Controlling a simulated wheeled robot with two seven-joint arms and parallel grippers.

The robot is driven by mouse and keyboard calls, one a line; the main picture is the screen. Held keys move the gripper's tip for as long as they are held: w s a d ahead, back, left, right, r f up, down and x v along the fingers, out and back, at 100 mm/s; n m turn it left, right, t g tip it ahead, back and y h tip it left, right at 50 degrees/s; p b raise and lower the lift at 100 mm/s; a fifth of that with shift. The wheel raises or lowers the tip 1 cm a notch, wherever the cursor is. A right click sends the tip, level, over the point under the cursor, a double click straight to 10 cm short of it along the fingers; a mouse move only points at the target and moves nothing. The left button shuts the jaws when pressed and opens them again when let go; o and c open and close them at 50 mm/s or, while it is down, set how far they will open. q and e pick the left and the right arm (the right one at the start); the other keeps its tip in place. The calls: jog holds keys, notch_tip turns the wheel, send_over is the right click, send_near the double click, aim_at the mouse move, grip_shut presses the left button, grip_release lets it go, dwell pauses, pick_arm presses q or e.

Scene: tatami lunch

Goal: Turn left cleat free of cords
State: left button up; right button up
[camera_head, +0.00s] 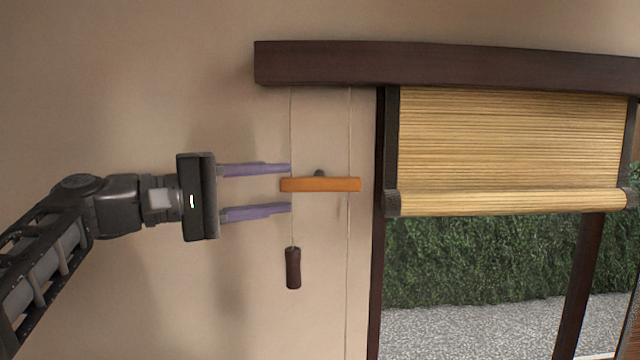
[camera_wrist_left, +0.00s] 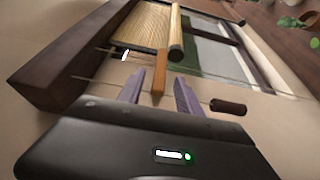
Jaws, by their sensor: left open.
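The orange cleat (camera_head: 320,185) lies level on the beige wall, left of the window, with a small dark mount showing above its middle. Two thin cords hang from the dark beam, one at each end of the cleat. The left cord (camera_head: 291,125) ends in a dark brown toggle (camera_head: 293,268); the right cord (camera_head: 348,260) runs on down. My left gripper (camera_head: 291,188) is open, one finger above and one below the cleat's left end. In the left wrist view the cleat (camera_wrist_left: 159,75) shows ahead of the open fingers (camera_wrist_left: 158,92). Contact cannot be told.
A dark wooden beam (camera_head: 450,68) runs above. A partly rolled bamboo blind (camera_head: 510,140) hangs right of the dark window post (camera_head: 378,250), with hedge and gravel beyond. The wall (camera_head: 130,60) around the cleat is otherwise bare.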

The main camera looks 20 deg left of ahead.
aim_at(307, 187)
pick_arm(q)
jog(key=shift+w+d, duration=0.1)
jog(key=shift+w, duration=0.25)
jog(key=p+x, duration=0.2)
jog(key=x, duration=0.4)
jog(key=shift+s, duration=0.1)
jog(key=shift+w+d, duration=0.45)
grip_shut()
jog(key=shift+f, duration=0.1)
